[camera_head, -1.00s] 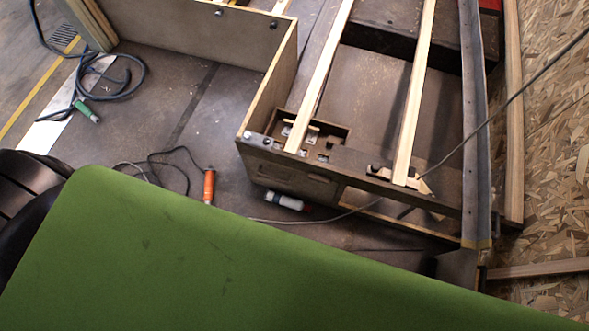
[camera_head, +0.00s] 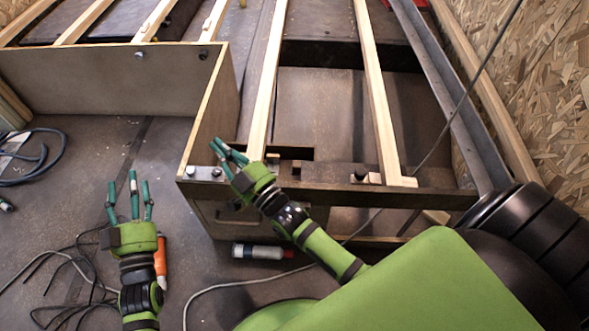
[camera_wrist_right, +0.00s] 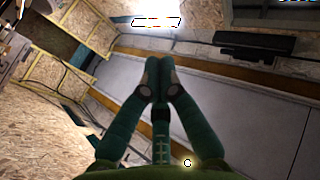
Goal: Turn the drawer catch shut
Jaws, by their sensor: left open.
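No part is clearly the drawer catch. A brown wooden unit (camera_head: 330,194) has a front panel with a dark slot, partly hidden by my right arm. My right gripper (camera_head: 228,156) is over the unit's left front corner, just right of the plate. In the right wrist view its fingers (camera_wrist_right: 158,64) converge with nothing visible between them. My left gripper (camera_head: 130,184) is open and empty over the floor, left of the unit.
A tall panel (camera_head: 110,88) stands behind. Light wooden slats (camera_head: 380,95) run back across the unit. A thin cable crosses on the right.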

